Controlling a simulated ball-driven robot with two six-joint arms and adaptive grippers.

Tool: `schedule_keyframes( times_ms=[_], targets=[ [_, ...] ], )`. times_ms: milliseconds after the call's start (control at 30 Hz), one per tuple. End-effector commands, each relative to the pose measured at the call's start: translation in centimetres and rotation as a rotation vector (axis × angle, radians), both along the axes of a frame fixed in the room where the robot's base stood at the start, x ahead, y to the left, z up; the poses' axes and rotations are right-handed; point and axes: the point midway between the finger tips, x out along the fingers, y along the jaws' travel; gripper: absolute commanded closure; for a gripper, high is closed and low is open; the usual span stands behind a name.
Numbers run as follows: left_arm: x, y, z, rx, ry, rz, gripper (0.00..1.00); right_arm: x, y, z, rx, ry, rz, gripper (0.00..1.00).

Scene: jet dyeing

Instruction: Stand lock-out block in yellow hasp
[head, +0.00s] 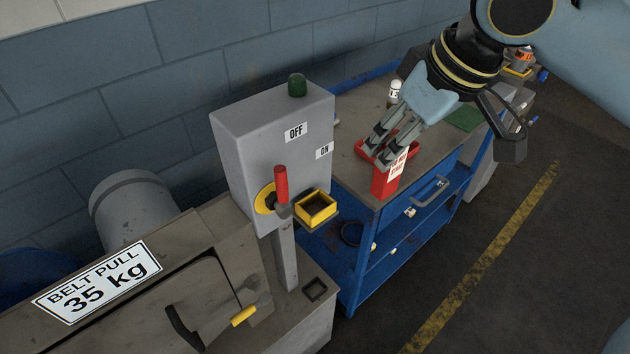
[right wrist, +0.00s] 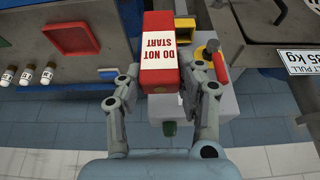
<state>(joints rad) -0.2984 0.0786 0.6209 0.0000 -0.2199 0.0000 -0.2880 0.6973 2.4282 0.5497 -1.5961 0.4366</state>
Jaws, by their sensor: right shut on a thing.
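The red lock-out block (head: 385,183) has a white label that reads "DO NOT START" in the right wrist view (right wrist: 161,62). My right gripper (head: 388,150) is shut on the block and holds it upright near the blue trolley's edge. The yellow hasp (head: 317,208) is a square open-topped frame on the front of the grey switch box (head: 285,145), left of the block and apart from it. Its inside looks dark and empty. A red-handled lever (head: 281,184) stands beside the hasp. My left gripper is not in view.
The blue trolley (head: 352,265) carries a red tray (head: 362,148), a green mat (head: 466,119) and small white bottles (head: 394,91). The machine with the "BELT PULL 35 kg" sign (head: 98,281) stands at the left. Open floor with a yellow line (head: 480,262) lies at the right.

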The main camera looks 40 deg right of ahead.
Motion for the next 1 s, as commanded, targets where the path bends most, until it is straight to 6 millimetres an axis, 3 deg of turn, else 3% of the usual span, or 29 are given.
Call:
schedule_keyframes(
  times_ms=[200,600,767,1000],
  targets=[
    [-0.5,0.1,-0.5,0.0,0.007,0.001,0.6,2.2,1.5,-1.5,0.013,-0.001,-0.004,0.99],
    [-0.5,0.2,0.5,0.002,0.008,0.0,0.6,9.1,4.9,-6.1,0.006,0.002,-0.001,0.99],
    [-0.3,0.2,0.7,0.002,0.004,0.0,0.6,10.1,5.4,-7.0,0.002,0.002,0.001,0.99],
    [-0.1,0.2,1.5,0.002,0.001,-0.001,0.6,10.1,5.4,-10.3,0.0,0.004,0.001,0.99]
  ],
)
